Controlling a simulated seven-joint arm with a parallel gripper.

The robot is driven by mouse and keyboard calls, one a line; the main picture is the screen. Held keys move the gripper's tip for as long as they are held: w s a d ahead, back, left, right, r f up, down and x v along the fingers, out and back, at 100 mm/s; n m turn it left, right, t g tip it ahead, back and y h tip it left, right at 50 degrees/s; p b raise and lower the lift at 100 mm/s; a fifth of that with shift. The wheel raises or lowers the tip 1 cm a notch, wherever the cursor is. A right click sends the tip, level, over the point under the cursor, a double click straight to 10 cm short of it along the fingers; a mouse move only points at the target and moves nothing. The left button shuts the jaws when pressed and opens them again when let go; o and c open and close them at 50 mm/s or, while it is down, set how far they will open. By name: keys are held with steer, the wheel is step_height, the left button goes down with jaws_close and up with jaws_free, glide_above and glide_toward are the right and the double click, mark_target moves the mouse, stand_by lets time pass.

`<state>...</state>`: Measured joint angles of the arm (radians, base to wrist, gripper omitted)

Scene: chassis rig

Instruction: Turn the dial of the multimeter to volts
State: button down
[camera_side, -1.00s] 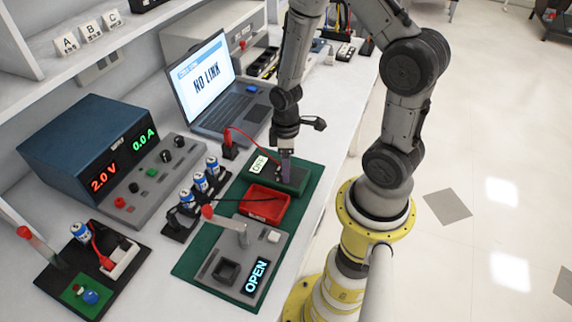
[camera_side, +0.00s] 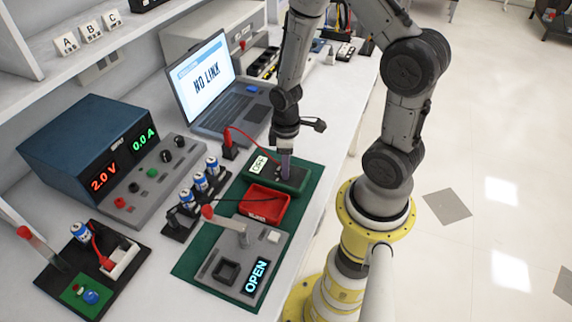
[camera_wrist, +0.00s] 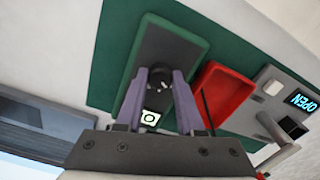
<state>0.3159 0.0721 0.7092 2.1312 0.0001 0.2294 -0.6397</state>
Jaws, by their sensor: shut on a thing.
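The multimeter (camera_side: 296,184) is a dark box on the green mat (camera_side: 312,190), beyond the red tray. In the wrist view the multimeter (camera_wrist: 172,50) lies under my gripper (camera_wrist: 160,80). The dark round dial (camera_wrist: 154,96) sits between the fingers, and my gripper is shut on it. The fingers partly cover the dial, so its pointer setting cannot be read.
A red tray (camera_side: 264,203) stands right beside the multimeter. A grey fixture (camera_side: 218,252) with an OPEN display is nearer the camera. A laptop (camera_side: 207,88) showing NO LINK and a power supply (camera_side: 80,150) stand at left. A red cable (camera_side: 246,134) runs close by.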

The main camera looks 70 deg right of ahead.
steer(key=m, duration=0.3)
steer(key=shift+m, duration=0.4)
steer(key=m, duration=0.4)
steer(key=shift+m, duration=0.3)
steer(key=c, duration=0.5)
jaws_free()
steer(key=shift+r, duration=0.1)
step_height(320, 180, up, 14)
steer(key=shift+f, duration=0.15)
